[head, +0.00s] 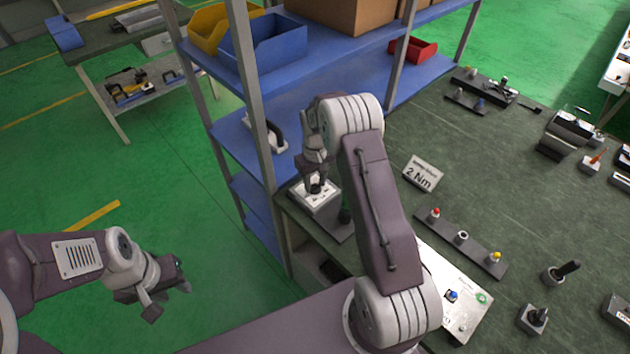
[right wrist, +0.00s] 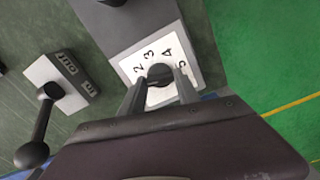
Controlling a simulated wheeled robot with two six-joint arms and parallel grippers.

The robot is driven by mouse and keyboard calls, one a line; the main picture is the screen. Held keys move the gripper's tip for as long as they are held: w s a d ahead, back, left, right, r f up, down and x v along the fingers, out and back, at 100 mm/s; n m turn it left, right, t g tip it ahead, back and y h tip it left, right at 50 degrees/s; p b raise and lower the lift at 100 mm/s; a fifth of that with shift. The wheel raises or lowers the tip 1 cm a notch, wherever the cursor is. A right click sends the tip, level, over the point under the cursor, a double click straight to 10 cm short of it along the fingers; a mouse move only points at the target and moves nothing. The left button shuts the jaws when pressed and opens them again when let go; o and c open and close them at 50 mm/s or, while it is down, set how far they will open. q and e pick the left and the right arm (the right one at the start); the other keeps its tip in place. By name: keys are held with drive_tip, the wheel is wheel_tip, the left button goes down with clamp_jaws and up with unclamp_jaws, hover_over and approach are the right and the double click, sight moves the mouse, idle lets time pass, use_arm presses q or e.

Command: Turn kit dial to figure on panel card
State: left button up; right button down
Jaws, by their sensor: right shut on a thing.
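The kit dial is a black knob (right wrist: 160,75) on a white number plate (right wrist: 176,44) showing 2, 3, 4 and 5 in the right wrist view. My right gripper (right wrist: 160,88) is shut on the knob, one finger on each side. Where the knob's pointer stands is hard to tell. In the head view the dial box (head: 322,200) sits at the bench corner under my right gripper (head: 316,188). The panel card (head: 422,174) reads "2 Nm" and stands on the bench right of my right arm. My left gripper (head: 168,290) hangs over the floor, away from the bench; its jaws are unclear.
A lever switch box (right wrist: 58,85) stands beside the dial. A strip with red, white and yellow buttons (head: 461,237) and a light panel (head: 462,318) lie right of my right arm. A blue shelf (head: 290,95) with bins rises behind the dial box.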

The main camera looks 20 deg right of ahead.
sight(315, 185)
drive_tip(key=m, duration=0.5)
drive_tip(key=shift+r+m+p, duration=0.1)
drive_tip(key=shift+m+p, duration=0.3)
drive_tip(key=shift+w, duration=0.1)
idle(0.3)
drive_tip(key=c, duration=0.9)
unclamp_jaws()
wheel_tip(315, 185, up, 9)
drive_tip(key=shift+b, duration=0.55)
